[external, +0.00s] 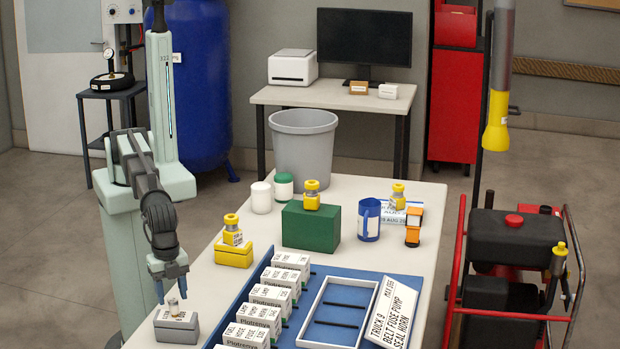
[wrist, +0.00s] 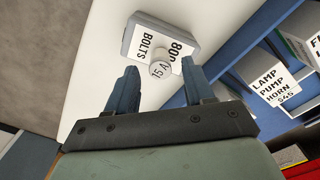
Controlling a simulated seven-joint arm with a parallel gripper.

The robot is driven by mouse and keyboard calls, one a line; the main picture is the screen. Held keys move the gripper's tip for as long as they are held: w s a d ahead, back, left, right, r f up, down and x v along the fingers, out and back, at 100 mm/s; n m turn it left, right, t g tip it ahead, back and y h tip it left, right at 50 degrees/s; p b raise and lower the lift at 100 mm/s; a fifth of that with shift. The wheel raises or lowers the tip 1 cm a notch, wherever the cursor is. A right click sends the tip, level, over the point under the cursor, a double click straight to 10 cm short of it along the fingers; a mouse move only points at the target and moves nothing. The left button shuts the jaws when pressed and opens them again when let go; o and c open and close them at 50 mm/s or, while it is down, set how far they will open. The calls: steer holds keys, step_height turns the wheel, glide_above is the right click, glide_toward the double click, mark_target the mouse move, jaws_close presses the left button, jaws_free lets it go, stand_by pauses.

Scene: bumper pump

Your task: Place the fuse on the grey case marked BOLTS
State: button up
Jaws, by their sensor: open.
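The fuse, a small pale cylinder with "15 A" on its top (wrist: 160,69), appears to stand upright on the grey case marked BOLTS (wrist: 136,36). In the external view the fuse (external: 174,308) shows as a small clear piece on the case (external: 176,331) at the table's near left corner. My gripper (external: 172,288) is open just above the case. In the wrist view its two fingertips (wrist: 158,76) are spread to either side of the fuse, and a gap shows on each side. Part of the case's label is hidden by the fuse.
A yellow case (external: 233,256) and a green case (external: 311,227) each carry a yellow-capped item. A blue tray (external: 258,283) with several white boxes lies right of the BOLTS case. White tabletop is clear around the case's left side.

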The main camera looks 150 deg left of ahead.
mark_target(167, 305)
step_height(167, 305, up, 8)
steer(key=shift+r, duration=0.25)
stand_by(0.5)
steer(key=s+d+f+m, duration=0.2)
steer(key=s+d+f, duration=0.3)
steer(key=f, duration=0.4)
steer(key=s+d+f+m+t, duration=0.1)
steer(key=s+d+f, duration=0.2)
steer(key=d+f, duration=0.45)
steer(key=s+d+f+m, duration=0.2)
steer(key=s+d+f, duration=0.2)
steer(key=f, duration=0.6)
steer(key=s+a+f+g+y, duration=0.1)
steer(key=s+a+f+g, duration=0.3)
steer(key=s+a+f, duration=1.65)
steer(key=s+a+f+n+g, duration=0.1)
steer(key=s+a+f, duration=0.1)
steer(key=s, duration=0.7)
steer(key=s+a+f+n+g, duration=0.1)
steer(key=s+a+f+n, duration=0.1)
steer(key=s, duration=0.8)
steer(key=s+a+f+n+g, duration=0.1)
steer(key=s+a, duration=0.3)
steer(key=s, duration=0.6)
steer(key=shift+f+n+g+h, duration=0.3)
steer(key=shift+f+n+h, duration=0.1)
steer(key=shift+f, duration=0.5)
steer(key=shift+a, duration=0.1)
